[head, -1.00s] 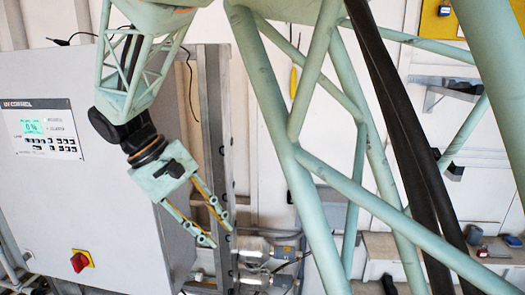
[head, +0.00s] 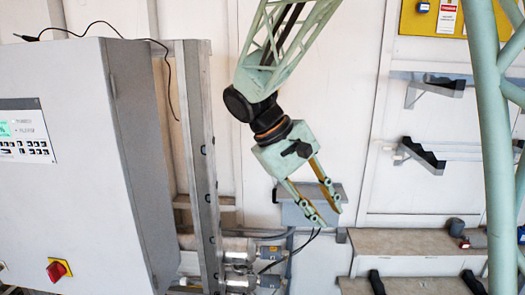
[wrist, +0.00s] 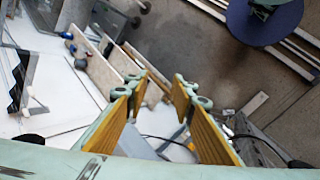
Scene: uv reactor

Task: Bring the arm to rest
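My gripper (head: 331,218) hangs from my green lattice arm in the middle of the head view, pointing down and to the right. In the wrist view its two yellow-lined fingers (wrist: 165,85) stand apart with nothing between them. It is in front of the white wall, right of the grey control cabinet, and appears free of contact. In the head view a grey box (head: 308,207) shows behind the fingers.
The control cabinet (head: 90,200) with a red switch (head: 57,270) stands at the left, beside a metal post (head: 201,150). Metal cylinders (head: 238,262) lie low by the post. Wall brackets (head: 422,155) and a bench (head: 415,242) are at the right.

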